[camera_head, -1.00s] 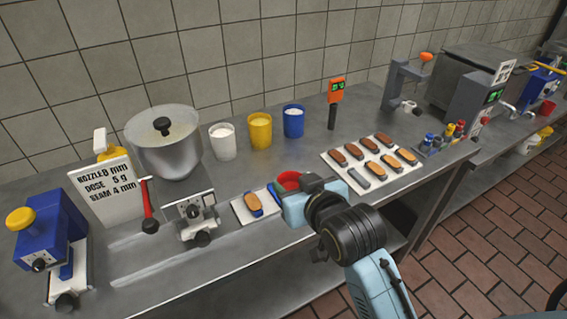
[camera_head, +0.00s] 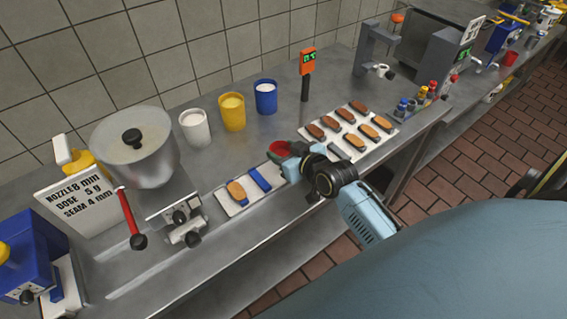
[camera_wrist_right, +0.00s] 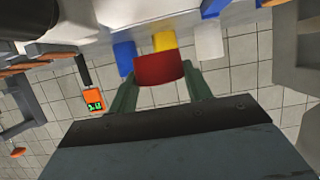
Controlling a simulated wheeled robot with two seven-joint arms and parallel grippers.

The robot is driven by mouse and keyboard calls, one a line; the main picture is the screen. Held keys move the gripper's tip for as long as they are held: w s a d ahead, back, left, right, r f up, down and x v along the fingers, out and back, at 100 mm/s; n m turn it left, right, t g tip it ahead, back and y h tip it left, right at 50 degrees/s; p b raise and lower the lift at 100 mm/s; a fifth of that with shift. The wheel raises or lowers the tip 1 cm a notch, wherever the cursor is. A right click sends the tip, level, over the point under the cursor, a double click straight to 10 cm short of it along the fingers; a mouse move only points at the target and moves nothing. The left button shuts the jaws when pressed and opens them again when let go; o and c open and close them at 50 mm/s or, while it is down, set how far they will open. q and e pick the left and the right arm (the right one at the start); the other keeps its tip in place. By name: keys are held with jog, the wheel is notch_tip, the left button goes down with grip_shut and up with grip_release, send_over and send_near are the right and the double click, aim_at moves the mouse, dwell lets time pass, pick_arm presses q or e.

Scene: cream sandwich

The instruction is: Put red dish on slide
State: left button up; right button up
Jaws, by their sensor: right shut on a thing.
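My right gripper (camera_head: 284,154) is shut on the red dish (camera_head: 279,148) and holds it near the right end of a white plate (camera_head: 231,208) on the steel counter. The dish looks tilted, and my gripper hides part of it. In the right wrist view the dish (camera_wrist_right: 159,69) sits between the two green fingers (camera_wrist_right: 159,88). The white plate carries a brown biscuit (camera_head: 237,192) on a blue piece and a bare blue bar (camera_head: 260,179). I cannot tell which part is called the slide. My left gripper is not in view.
A tray of biscuits (camera_head: 349,156) lies to the right. White (camera_head: 195,128), yellow (camera_head: 232,113) and blue (camera_head: 265,98) cups stand behind. A hopper machine (camera_head: 134,150) with a red-handled lever (camera_head: 130,218) stands left. An orange display (camera_head: 307,62) is on a post.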

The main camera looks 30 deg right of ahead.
jog(key=shift+f+b, duration=0.4)
jog(key=shift+f, duration=1.85)
jog(key=shift+f, duration=0.15)
jog(key=o, duration=0.9)
jog(key=shift+o, duration=0.2)
jog(key=shift+s+r, duration=0.2)
jog(key=shift+r, duration=0.05)
jog(key=p+v, duration=0.1)
jog(key=v, duration=1)
jog(key=shift+s+r, duration=0.1)
jog(key=shift+s, duration=0.15)
